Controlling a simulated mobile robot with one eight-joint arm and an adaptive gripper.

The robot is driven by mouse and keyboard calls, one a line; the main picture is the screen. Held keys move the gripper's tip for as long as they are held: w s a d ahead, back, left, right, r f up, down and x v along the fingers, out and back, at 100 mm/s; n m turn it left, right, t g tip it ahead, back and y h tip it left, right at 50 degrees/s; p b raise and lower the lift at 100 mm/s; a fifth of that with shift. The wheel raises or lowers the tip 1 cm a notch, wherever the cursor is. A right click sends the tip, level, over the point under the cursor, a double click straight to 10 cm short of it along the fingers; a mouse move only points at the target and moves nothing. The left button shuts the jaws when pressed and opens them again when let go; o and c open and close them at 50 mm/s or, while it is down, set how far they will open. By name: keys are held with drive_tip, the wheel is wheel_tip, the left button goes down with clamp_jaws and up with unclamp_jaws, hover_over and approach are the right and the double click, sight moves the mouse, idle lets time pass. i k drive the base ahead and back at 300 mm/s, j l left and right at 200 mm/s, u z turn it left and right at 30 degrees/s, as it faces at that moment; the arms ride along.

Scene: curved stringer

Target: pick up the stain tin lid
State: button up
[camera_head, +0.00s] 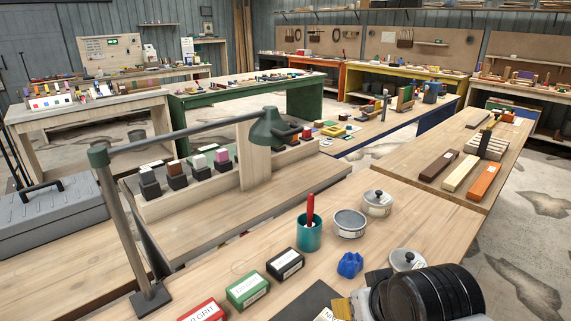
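A round silver lidded piece with a dark knob (406,259) is at the lower right of the bench, partly covered by a black ribbed part. I cannot tell whether it is a loose lid or a lid on a tin. Behind it stands a silver tin (377,206) with a knobbed lid on top. Left of that is a round silver tin (350,225) with no knob showing. The large black rounded part at the bottom right seems to be my arm's end. I cannot make out its fingertips or anything held.
A teal cup (309,236) with a red-handled tool, a blue lump (350,265), and black (285,264), green (248,287) and red (203,312) boxes share the bench. A lamp (266,130) arches at left. Wooden bars (460,173) lie at right.

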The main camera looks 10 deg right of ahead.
sight(401, 259)
drive_tip(key=z, duration=0.85)
drive_tip(key=i+l+u, duration=0.1)
drive_tip(key=l, duration=0.25)
drive_tip(key=i+l, duration=0.3)
drive_tip(key=i+l+u, duration=0.15)
drive_tip(key=l, duration=0.25)
drive_tip(key=i, duration=0.05)
